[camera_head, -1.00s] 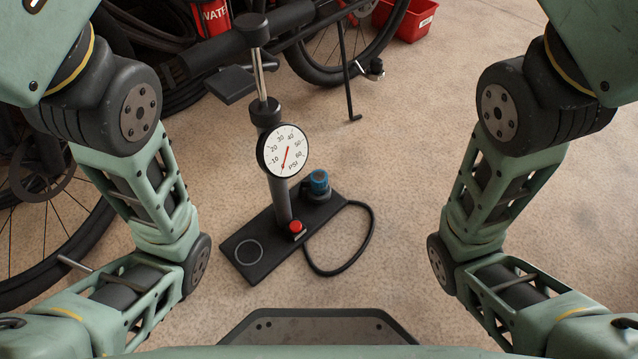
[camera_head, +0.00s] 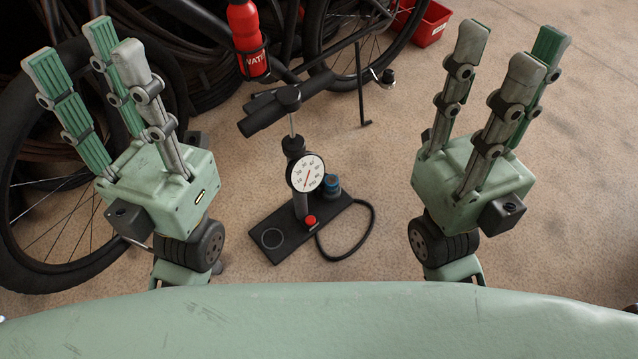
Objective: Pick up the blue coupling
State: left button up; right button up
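The blue coupling (camera_head: 332,182) sits upright on the black base plate (camera_head: 287,243) of a floor pump, partly hidden behind the round gauge (camera_head: 306,173). My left gripper (camera_head: 95,80) is raised to the left of the pump, with its fingers pointing up, spread and empty. My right gripper (camera_head: 502,75) is raised to the right of the pump, also with its fingers up, apart and empty. Neither gripper touches the pump or the coupling.
A bicycle with a red bottle (camera_head: 247,40) stands behind the pump, its wheel (camera_head: 60,200) at left. A black hose (camera_head: 370,228) loops right of the base. A red bin (camera_head: 432,24) is at the back. Floor right of the pump is clear.

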aim_at(331, 185)
jog(key=i+l+u, duration=0.1)
jog(key=u, duration=0.35)
jog(key=l+u, duration=0.3)
jog(key=u, duration=0.15)
jog(key=l+u, duration=0.25)
jog(key=u, duration=0.25)
jog(key=l+u, duration=0.25)
jog(key=u, duration=0.2)
jog(key=i+l, duration=0.05)
